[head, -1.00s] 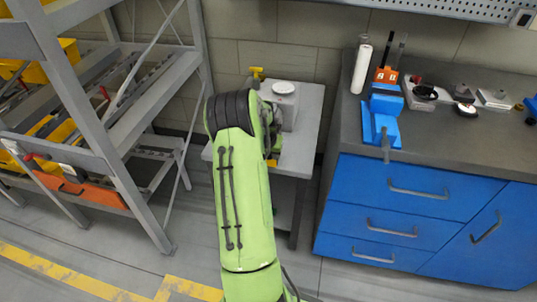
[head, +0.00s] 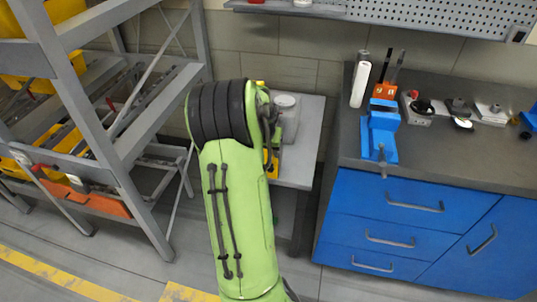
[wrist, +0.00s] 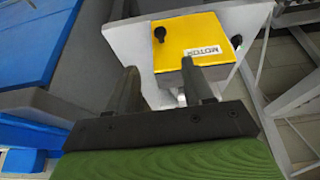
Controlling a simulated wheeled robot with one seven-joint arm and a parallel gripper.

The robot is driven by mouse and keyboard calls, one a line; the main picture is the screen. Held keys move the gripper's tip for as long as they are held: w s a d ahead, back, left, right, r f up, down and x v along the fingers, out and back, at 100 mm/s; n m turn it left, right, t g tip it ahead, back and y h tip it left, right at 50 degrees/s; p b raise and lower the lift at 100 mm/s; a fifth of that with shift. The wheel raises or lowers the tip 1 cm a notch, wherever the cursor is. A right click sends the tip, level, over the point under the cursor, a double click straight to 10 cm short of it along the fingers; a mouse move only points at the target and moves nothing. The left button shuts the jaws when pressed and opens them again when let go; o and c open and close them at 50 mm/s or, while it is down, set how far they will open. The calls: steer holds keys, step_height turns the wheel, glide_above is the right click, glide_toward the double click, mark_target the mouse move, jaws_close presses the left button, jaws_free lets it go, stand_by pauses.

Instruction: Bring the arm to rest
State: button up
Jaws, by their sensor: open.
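My green arm (head: 235,215) reaches forward in the head view, its black-ringed elbow in front of a small grey table (head: 303,150). The arm hides part of the table top, and my gripper is hidden there. In the wrist view my gripper (wrist: 158,85) is open, with two dark fingers apart and nothing between them. Beyond the fingertips is a yellow box (wrist: 195,45) labelled MOTOR, with black knobs, on a grey surface. The fingertips overlap its near edge in the picture; I cannot tell whether they touch it.
A grey rack (head: 95,110) with yellow bins stands at left. A blue-drawer workbench (head: 400,215) stands at right, with a blue vise (head: 380,135) and several small items on top. A perforated panel (head: 430,20) hangs above. Floor is clear at lower left.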

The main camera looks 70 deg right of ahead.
steer(key=shift+v, duration=0.85)
steer(key=w+a+r+n+t+y+p, duration=0.1)
steer(key=w+a+r+n+t+p, duration=0.25)
steer(key=a+r, duration=0.65)
steer(key=w+a+r+n+y+p, duration=0.15)
steer(key=w+a+r+n, duration=0.35)
steer(key=a, duration=1)
steer(key=s+a+r+n+y+p, duration=0.1)
steer(key=s+a+r+n+p, duration=0.1)
steer(key=s+a, duration=0.3)
steer(key=s+a+r+n+t+y+p, duration=0.1)
steer(key=s+a+r+n+p, duration=0.2)
steer(key=a, duration=1)
steer(key=shift+s+r+n, duration=0.85)
steer(key=shift+s+n, duration=0.1)
steer(key=shift+n, duration=0.3)
steer(key=shift+a, duration=0.1)
